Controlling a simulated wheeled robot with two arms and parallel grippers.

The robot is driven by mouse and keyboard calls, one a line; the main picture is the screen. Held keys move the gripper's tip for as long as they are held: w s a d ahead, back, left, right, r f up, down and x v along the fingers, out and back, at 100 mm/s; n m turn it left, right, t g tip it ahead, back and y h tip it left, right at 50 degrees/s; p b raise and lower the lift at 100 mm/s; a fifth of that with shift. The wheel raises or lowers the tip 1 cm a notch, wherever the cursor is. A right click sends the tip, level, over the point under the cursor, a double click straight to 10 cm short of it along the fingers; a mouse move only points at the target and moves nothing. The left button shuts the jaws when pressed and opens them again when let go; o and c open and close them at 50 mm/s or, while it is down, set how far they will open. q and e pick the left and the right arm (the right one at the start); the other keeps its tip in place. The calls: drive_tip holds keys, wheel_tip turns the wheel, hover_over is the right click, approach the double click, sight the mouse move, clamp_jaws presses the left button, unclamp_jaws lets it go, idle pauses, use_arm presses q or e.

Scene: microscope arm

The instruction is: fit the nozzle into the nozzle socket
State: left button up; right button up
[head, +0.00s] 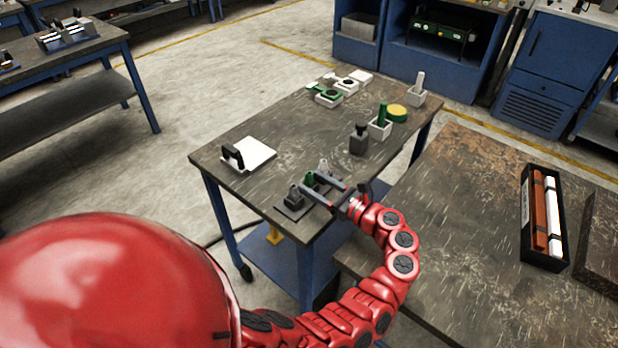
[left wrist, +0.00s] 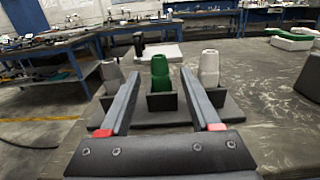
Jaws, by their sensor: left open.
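A small dark rack (head: 284,212) at the table's near corner holds three upright nozzle-like pieces. They are a grey one (left wrist: 111,76), a green one (left wrist: 160,70) and a white one (left wrist: 209,68). My left gripper (head: 308,181) is open at the rack. In the left wrist view its two fingers (left wrist: 159,75) point toward the green piece, one on each side of it in the picture. I cannot tell whether they touch it. My right gripper is not in view. I cannot tell which thing is the nozzle socket.
A white board with a black handle (head: 255,154) lies on the table's left. Farther back stand a dark grey block (head: 358,144), a white holder with a green peg (head: 379,131), a yellow disc (head: 397,112) and white-green parts (head: 328,98). The table's middle is clear.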

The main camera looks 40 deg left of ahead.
use_arm(q)
drive_tip(key=shift+a+f, duration=0.1)
drive_tip(key=shift+a, duration=0.25)
drive_tip(key=shift+w, duration=0.1)
clamp_jaws()
wheel_tip(320, 180, up, 10)
drive_tip(key=b, duration=0.1)
drive_tip(key=shift+b, duration=0.4)
